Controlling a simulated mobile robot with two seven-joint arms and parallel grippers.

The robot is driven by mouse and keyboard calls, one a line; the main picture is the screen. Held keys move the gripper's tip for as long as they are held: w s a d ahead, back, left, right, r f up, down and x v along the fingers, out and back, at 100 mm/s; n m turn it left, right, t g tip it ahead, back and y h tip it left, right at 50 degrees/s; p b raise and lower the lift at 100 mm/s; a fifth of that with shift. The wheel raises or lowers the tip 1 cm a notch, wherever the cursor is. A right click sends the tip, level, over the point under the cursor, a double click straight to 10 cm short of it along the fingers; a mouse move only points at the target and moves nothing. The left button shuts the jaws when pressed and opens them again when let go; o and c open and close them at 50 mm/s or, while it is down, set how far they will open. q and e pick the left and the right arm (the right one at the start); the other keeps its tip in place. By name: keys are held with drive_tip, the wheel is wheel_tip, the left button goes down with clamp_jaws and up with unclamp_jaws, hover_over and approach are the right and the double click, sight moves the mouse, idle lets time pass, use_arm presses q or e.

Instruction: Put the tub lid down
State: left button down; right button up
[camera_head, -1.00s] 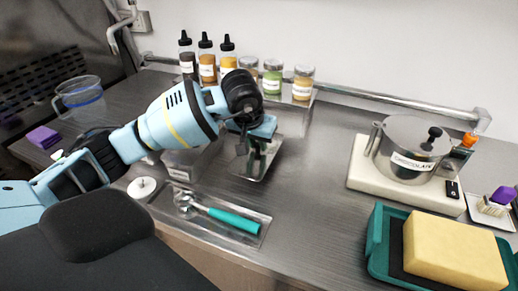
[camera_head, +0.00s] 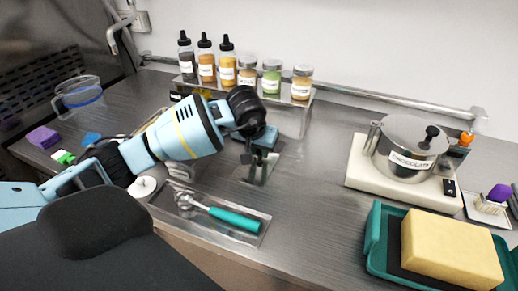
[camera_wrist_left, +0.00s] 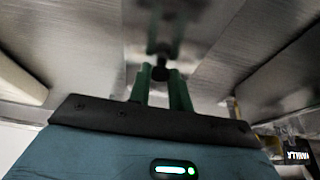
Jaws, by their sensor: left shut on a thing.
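My left gripper (camera_head: 257,165) points down over the counter in the head view and is shut on the black knob of the tub lid. The tub lid (camera_head: 246,174) is a small shiny metal plate below the fingers, partly hidden by them. In the left wrist view the two green fingers (camera_wrist_left: 160,80) close on the dark knob, and the lid (camera_wrist_left: 205,45) mirrors the gripper. The lid is at or very near the counter; I cannot tell whether it touches. A metal tub (camera_head: 180,168) stands left of it, mostly hidden by my arm. My right gripper is not in view.
A tray (camera_head: 262,218) with a teal-handled scoop (camera_head: 235,218) lies in front. A raised rack (camera_head: 290,118) with bottles and jars stands behind. A pot (camera_head: 408,150) on a white scale (camera_head: 362,172) is to the right. The counter between (camera_head: 315,185) is clear.

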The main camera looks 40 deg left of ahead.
use_arm(q)
drive_tip(key=c, duration=1.7)
unclamp_jaws()
drive_tip(key=shift+f, duration=0.2)
drive_tip(key=shift+c, duration=0.2)
drive_tip(key=o, duration=0.5)
drive_tip(key=shift+c, duration=0.2)
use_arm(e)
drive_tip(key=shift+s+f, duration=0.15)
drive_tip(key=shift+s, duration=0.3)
use_arm(q)
drive_tip(key=shift+r, duration=0.1)
drive_tip(key=shift+r, duration=0.5)
drive_tip(key=v, duration=1.1)
drive_tip(key=shift+s+p, duration=0.2)
drive_tip(key=shift+p, duration=0.1)
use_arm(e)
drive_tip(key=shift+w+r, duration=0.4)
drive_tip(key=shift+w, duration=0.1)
use_arm(q)
drive_tip(key=shift+r, duration=0.15)
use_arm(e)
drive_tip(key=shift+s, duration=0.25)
